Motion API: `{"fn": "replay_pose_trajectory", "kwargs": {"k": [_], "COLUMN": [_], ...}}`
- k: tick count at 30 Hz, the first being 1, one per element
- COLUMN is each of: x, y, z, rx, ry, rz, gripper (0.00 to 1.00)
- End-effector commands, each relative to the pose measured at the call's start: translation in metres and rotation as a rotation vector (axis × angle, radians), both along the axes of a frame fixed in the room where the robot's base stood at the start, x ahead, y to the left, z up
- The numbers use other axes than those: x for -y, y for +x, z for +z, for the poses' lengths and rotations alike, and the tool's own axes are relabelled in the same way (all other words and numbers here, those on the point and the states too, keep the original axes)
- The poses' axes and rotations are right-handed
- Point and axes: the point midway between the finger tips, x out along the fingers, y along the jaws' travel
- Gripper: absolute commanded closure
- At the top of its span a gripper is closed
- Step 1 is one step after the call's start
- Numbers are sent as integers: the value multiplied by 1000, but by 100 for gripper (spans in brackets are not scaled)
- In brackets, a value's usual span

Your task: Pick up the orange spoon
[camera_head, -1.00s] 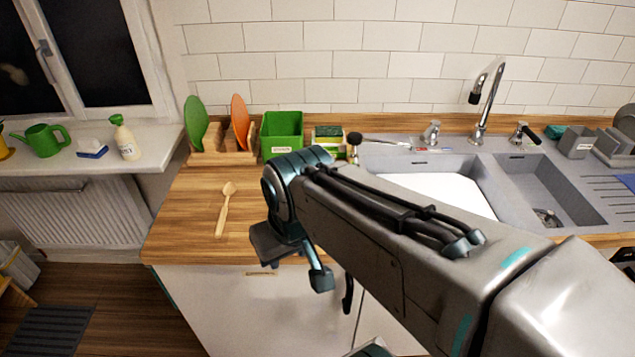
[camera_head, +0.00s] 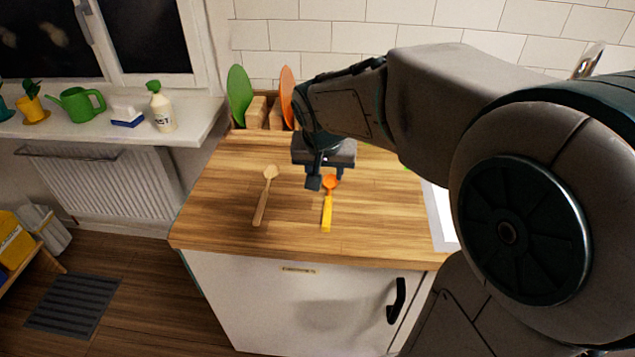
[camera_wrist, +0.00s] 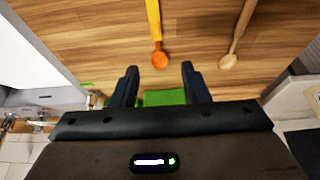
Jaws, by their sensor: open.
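The orange spoon (camera_head: 327,206) lies on the wooden countertop, with an orange bowl and a yellow handle pointing to the counter's front edge. In the wrist view the orange spoon (camera_wrist: 157,40) lies ahead of the fingertips, roughly midway between them. My gripper (camera_head: 327,180) is open and empty, above the counter near the spoon's bowl end. In the wrist view my gripper (camera_wrist: 159,70) shows two dark fingers spread apart, with the spoon not between their pads as far as I can tell. The exact height above the spoon is unclear.
A plain wooden spoon (camera_head: 265,196) lies to the left of the orange spoon, and in the wrist view the wooden spoon (camera_wrist: 237,35) is at right. Green (camera_head: 240,94) and orange (camera_head: 287,95) boards stand at the back. The front-left counter is clear.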

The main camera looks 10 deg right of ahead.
Motion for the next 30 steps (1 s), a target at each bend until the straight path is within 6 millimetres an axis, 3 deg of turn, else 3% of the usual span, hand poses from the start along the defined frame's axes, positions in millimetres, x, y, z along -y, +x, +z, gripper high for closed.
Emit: {"fn": "replay_pose_trajectory", "kwargs": {"k": [12,22,30], "x": [7,12,21], "y": [26,34,43], "z": [-66,-87,-120], "rx": [-3,-2,-2], "ry": [0,0,0], "rz": [-1,-1,0], "gripper": [58,58,58]}}
